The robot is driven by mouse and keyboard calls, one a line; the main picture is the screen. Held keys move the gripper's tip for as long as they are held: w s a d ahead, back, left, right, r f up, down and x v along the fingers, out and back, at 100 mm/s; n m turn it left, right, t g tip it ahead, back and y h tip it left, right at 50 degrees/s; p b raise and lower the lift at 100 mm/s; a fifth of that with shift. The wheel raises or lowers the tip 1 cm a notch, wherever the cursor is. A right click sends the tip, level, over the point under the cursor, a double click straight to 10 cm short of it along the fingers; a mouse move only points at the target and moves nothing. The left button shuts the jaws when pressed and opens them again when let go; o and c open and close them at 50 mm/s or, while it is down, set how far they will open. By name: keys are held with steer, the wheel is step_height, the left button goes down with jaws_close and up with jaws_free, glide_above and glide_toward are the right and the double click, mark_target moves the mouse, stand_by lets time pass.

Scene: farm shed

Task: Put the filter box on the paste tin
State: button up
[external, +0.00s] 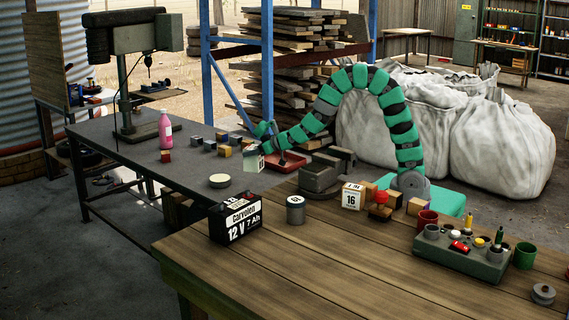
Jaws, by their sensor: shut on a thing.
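My gripper (262,149) is at the far left end of my green and black arm, over the dark metal bench. It is shut on a small pale box, the filter box (253,161), which is tilted and small in the picture. A low round tin with a cream lid, probably the paste tin (219,181), sits on the bench below and left of the box, apart from it. Its top is bare. A taller grey tin with a white label (295,210) stands on the wooden table.
A pink bottle (165,132), a red block (166,156) and several small blocks (224,150) are on the dark bench (130,165). A black battery (235,218), a white box marked 16 (353,196) and a grey holder (463,254) stand on the wooden table (340,270). A red tray (285,162) is behind.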

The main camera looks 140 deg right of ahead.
steer(key=shift+w+d+f, duration=0.1)
steer(key=shift+d+f, duration=0.1)
steer(key=shift+f, duration=0.1)
steer(key=shift+w+r+b+x, duration=0.2)
steer(key=shift+b+x, duration=0.35)
steer(key=shift+x, duration=2.15)
steer(key=shift+w+r+b+x, duration=0.15)
steer(key=shift+b+x, duration=0.45)
steer(key=shift+x, duration=2.1)
steer(key=shift+w+r+b+x, duration=0.15)
steer(key=shift+b+x, duration=0.4)
steer(key=shift+x, duration=2.15)
steer(key=shift+w+f, duration=0.1)
steer(key=o, duration=1.1)
steer(key=shift+o, duration=0.2)
